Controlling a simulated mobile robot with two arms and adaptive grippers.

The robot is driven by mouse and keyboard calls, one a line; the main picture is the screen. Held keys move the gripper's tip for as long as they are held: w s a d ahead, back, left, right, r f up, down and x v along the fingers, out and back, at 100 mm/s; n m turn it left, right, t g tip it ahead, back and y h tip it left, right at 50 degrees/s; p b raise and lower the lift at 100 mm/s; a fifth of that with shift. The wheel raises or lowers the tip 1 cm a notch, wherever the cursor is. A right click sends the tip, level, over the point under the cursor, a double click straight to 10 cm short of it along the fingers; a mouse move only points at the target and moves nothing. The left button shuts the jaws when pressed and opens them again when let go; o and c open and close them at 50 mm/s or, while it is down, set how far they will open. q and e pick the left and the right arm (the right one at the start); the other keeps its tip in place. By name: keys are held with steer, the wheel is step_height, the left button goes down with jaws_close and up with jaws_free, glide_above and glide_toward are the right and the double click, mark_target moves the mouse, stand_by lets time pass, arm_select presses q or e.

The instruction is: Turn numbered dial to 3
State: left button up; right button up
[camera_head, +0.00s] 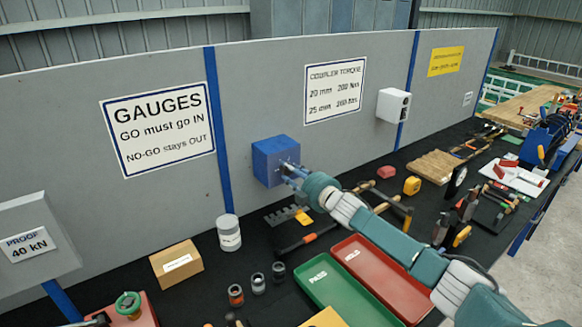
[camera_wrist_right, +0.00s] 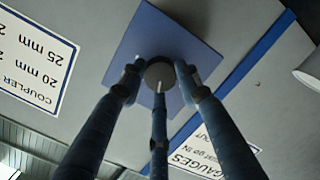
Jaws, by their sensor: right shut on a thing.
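The blue dial box (camera_head: 272,160) is mounted on the grey panel, and its flat blue face (camera_wrist_right: 150,35) fills the middle of the right wrist view. A round dark knob (camera_wrist_right: 159,72) with a pale pointer line stands on this face. My right gripper (camera_head: 292,172) reaches the front of the box, with its fingers (camera_wrist_right: 160,85) shut around the knob. No numbers can be read on the box, so the dial's setting cannot be told. In the head view the knob is mostly hidden behind the fingers. My left gripper is not in view.
A white canister (camera_head: 229,233) and cardboard box (camera_head: 176,264) stand to the left. A white box (camera_head: 393,105) hangs on the panel to the right.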

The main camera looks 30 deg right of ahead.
steer(key=m+y, duration=0.1)
steer(key=m, duration=0.9)
steer(key=shift+d+f+y, duration=0.2)
steer(key=shift+y, duration=0.2)
stand_by(0.4)
steer(key=o, duration=1.1)
steer(key=shift+o, duration=0.3)
steer(key=v, duration=1.2)
